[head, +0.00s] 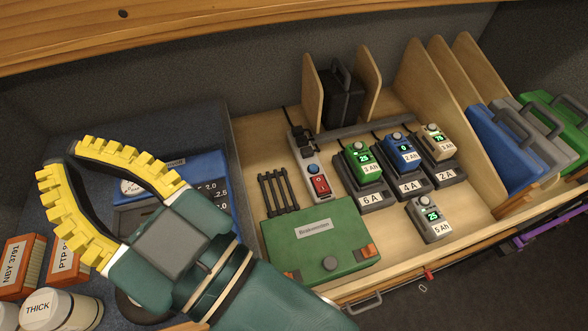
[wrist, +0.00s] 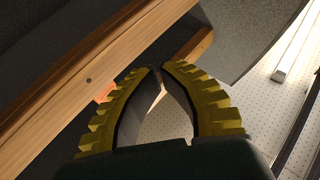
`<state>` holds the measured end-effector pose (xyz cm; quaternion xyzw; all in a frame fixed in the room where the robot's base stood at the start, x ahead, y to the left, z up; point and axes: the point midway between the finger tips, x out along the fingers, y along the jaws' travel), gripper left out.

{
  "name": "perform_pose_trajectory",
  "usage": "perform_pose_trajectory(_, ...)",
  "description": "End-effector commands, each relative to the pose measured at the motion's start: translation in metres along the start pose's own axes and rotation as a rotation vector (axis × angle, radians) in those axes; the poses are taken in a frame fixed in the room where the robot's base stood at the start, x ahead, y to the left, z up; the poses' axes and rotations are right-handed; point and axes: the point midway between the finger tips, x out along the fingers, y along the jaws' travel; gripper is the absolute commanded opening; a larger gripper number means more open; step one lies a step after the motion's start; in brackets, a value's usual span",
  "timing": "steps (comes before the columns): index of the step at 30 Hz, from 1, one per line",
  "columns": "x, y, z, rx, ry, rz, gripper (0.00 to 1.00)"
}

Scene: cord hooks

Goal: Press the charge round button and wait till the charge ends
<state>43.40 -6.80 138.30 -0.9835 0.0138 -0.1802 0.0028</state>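A grey power strip (head: 304,155) in the drawer carries a round blue button (head: 313,168) and a red switch (head: 320,184). Three chargers hold batteries: green (head: 362,160) at 6 A reading 25, blue (head: 401,151) at 4 A reading 0, and beige-grey (head: 436,138) at 2 A reading about 75. A loose grey battery (head: 429,217) reading 25 stands in front. My gripper (head: 64,157) is left of the drawer, yellow fingers pointing away from the strip. In the wrist view its fingertips (wrist: 158,68) nearly meet, with nothing between them.
A green case (head: 318,250) lies in front of the strip. Black bars (head: 279,192) lie left of it. A blue box (head: 205,165) is partly behind my gripper. Orange boxes (head: 22,265) and jars (head: 65,311) stand lower left. Upright dividers and cases (head: 505,145) fill the right.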

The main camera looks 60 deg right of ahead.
Motion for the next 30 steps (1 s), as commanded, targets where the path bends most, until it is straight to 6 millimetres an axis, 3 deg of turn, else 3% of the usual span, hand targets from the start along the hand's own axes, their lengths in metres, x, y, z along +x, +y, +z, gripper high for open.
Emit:
perform_pose_trajectory(4, 0.004, 0.007, 0.007, 0.036, -0.024, 0.013, 0.00)
perform_pose_trajectory(7, 0.016, 0.032, 0.031, 0.169, -0.100, 0.068, 0.00)
perform_pose_trajectory(11, 0.029, 0.097, 0.084, 0.493, -0.239, 0.236, 0.00)
perform_pose_trajectory(14, 0.026, 0.155, 0.124, 0.786, -0.311, 0.421, 0.00)
perform_pose_trajectory(20, -0.019, 0.269, 0.193, 1.374, -0.299, 0.875, 0.00)
perform_pose_trajectory(24, -0.073, 0.334, 0.228, 1.745, -0.159, 1.213, 0.00)
perform_pose_trajectory(27, -0.108, 0.362, 0.243, 1.932, -0.036, 1.399, 0.00)
perform_pose_trajectory(30, -0.129, 0.376, 0.251, 2.040, 0.056, 1.510, 0.00)
